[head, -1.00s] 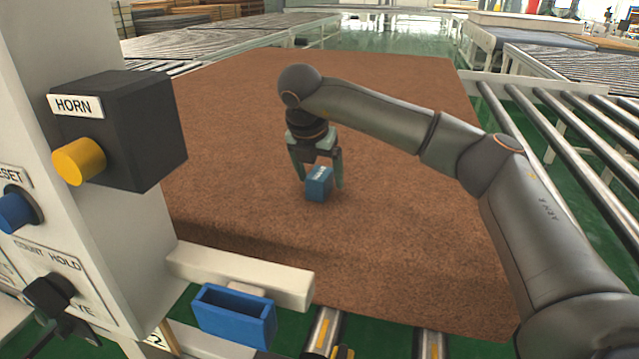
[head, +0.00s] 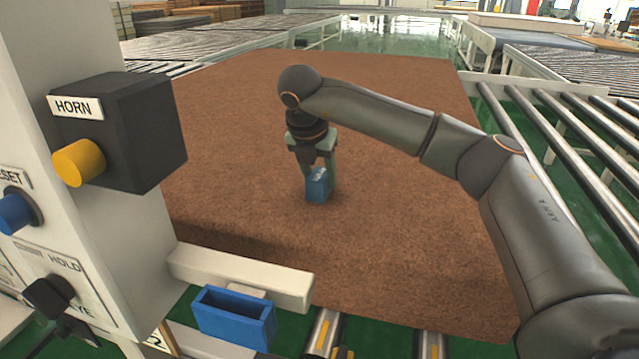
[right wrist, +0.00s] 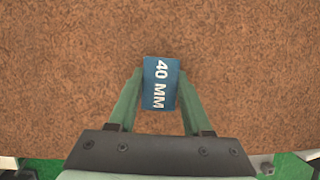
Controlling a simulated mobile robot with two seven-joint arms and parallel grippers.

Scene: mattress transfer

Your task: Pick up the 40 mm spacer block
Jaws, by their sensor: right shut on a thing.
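The blue 40 mm spacer block (head: 316,187) rests on the brown mattress (head: 400,230) in the head view. In the right wrist view the block (right wrist: 160,83) shows its top face with white "40 MM" lettering. My right gripper (head: 319,176) is over the block with its fingers down. In the right wrist view the right gripper (right wrist: 160,92) has one finger against each side of the block, shut on it. The block looks to be still on the mattress. My left gripper is not in view.
A white control post with a black horn box (head: 125,130) and yellow button stands at the left. An empty blue open-topped holder (head: 235,318) hangs from a white bar (head: 240,275) at the front. A roller conveyor (head: 560,130) runs along the right. The mattress around the block is clear.

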